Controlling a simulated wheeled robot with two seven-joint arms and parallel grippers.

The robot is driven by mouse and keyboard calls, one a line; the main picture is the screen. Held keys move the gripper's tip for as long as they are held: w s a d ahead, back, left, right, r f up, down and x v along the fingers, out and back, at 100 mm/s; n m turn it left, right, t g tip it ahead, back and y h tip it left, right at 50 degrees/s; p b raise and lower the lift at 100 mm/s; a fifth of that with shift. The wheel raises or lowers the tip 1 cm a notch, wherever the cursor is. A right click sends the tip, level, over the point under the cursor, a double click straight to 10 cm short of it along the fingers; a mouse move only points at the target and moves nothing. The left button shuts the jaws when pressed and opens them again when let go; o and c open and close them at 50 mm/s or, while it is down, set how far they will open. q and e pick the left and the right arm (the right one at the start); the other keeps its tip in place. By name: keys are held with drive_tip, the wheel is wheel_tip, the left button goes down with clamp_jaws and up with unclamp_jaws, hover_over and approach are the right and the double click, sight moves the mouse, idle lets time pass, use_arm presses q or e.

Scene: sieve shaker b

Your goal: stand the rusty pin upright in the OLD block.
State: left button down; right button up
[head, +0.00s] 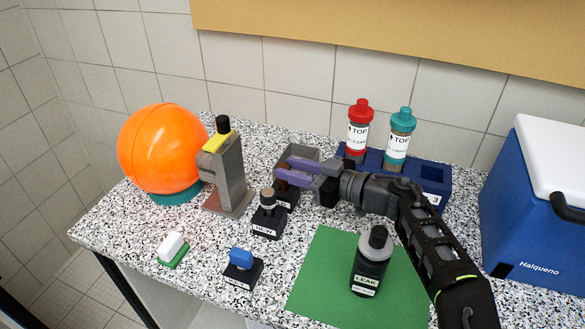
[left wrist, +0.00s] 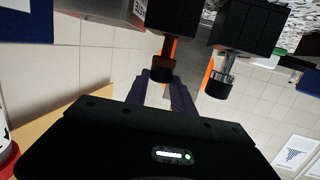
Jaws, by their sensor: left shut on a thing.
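My left gripper (head: 284,172), with purple fingers, is shut on the rusty pin (head: 282,185) over a small black block (head: 289,199). In the left wrist view, the rusty pin (left wrist: 170,47) has a black cap between the fingers and looks upright, its other end at the black block (left wrist: 176,12). How deep it sits is hidden. This block's label is not readable. Just in front stands another labelled black block (head: 267,222), seemingly NEW, with a shiny metal pin (left wrist: 221,72) upright in it. My right gripper is not in view.
A grey open box (head: 308,153) is behind the fingers. A grey stand (head: 226,180) and orange ball (head: 160,148) are to the left. A blue-topped block (head: 242,268), green-and-white brush (head: 172,248) and dark bottle (head: 371,262) on a green mat (head: 320,275) are nearer.

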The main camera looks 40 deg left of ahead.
use_arm(q)
drive_tip(key=c, duration=1.1)
unclamp_jaws()
drive_tip(key=d, duration=0.4)
drive_tip(key=d+r+b, duration=0.1)
drive_tip(key=d, duration=0.3)
drive_tip(key=w+d+b, duration=0.1)
drive_tip(key=d, duration=0.3)
drive_tip(key=shift+w+r, duration=0.1)
drive_tip(key=shift+r, duration=0.3)
